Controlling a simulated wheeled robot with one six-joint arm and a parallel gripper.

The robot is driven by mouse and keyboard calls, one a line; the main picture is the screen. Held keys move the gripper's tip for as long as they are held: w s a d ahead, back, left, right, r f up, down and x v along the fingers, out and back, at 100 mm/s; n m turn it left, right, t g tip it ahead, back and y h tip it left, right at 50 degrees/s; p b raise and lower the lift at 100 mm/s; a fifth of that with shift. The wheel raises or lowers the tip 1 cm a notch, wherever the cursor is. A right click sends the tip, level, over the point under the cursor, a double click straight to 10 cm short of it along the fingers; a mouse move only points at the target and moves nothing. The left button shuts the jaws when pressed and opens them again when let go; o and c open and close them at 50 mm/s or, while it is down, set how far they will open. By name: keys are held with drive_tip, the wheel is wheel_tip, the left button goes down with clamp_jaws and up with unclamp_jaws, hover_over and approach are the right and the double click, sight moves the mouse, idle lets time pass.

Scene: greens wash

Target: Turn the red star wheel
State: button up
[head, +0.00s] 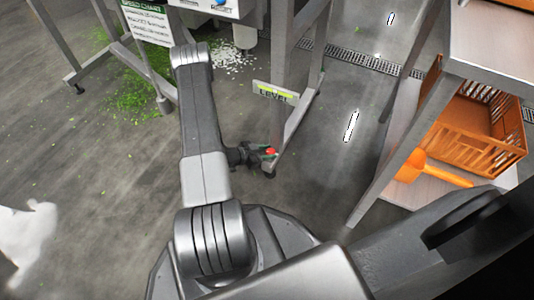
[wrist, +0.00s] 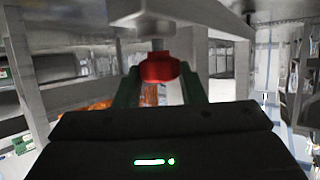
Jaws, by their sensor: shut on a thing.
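The red star wheel (wrist: 159,68) sits between the two green fingers of my gripper (wrist: 160,88) in the wrist view. The fingers are shut on it, one on each side. It is just below a grey metal leg or bracket (wrist: 155,18). In the head view the red wheel (head: 270,152) is a small spot at the tip of my gripper (head: 266,153), low by the foot of a steel leg. Its star shape and lower side are mostly hidden.
A sign reading LEVEL (head: 275,92) hangs on the steel leg above the wheel. An orange crate (head: 480,125) and orange scoop (head: 425,170) are on a shelf at right. Green scraps (head: 140,95) litter the floor at upper left. A drain grate (head: 365,60) crosses the floor.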

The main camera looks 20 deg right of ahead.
drive_tip(key=o, duration=1)
drive_tip(key=shift+p+v, duration=2.25)
drive_tip(key=shift+v, duration=4.65)
